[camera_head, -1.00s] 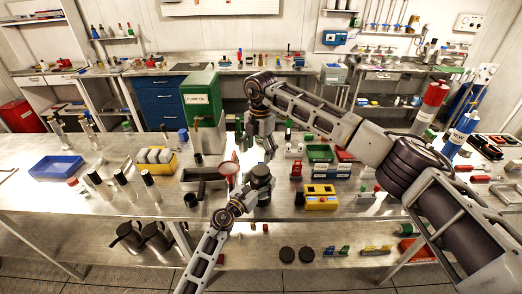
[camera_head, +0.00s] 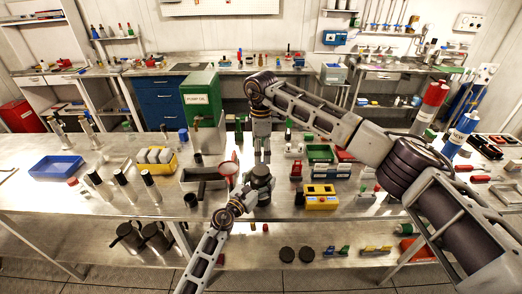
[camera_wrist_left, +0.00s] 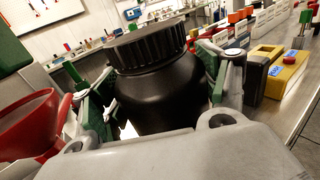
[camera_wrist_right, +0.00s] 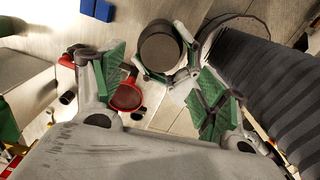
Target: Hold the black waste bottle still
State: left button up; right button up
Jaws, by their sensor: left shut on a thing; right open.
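The black waste bottle (camera_head: 260,178) stands upright on the front bench, with its ribbed black cap up; it fills the middle of the left wrist view (camera_wrist_left: 150,85). My left gripper (camera_head: 247,192) is shut around the bottle, its green pads on both sides of the body, below the cap. My right gripper (camera_head: 262,157) is open and points down just above the bottle in the head view. In the right wrist view its green pads (camera_wrist_right: 160,95) are spread with nothing held between them, and a dark round top (camera_wrist_right: 160,50) shows beyond them.
The green pump oil container (camera_head: 200,105) stands behind. A yellow box (camera_head: 320,203) is to the right. Dark bottles and a blue tray (camera_head: 56,167) are further left.

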aim_at(261, 169)
jog(key=shift+m, duration=0.5)
jog(key=shift+f, duration=0.15)
jog(key=shift+f, duration=3.9)
jog(key=c, duration=1.1)
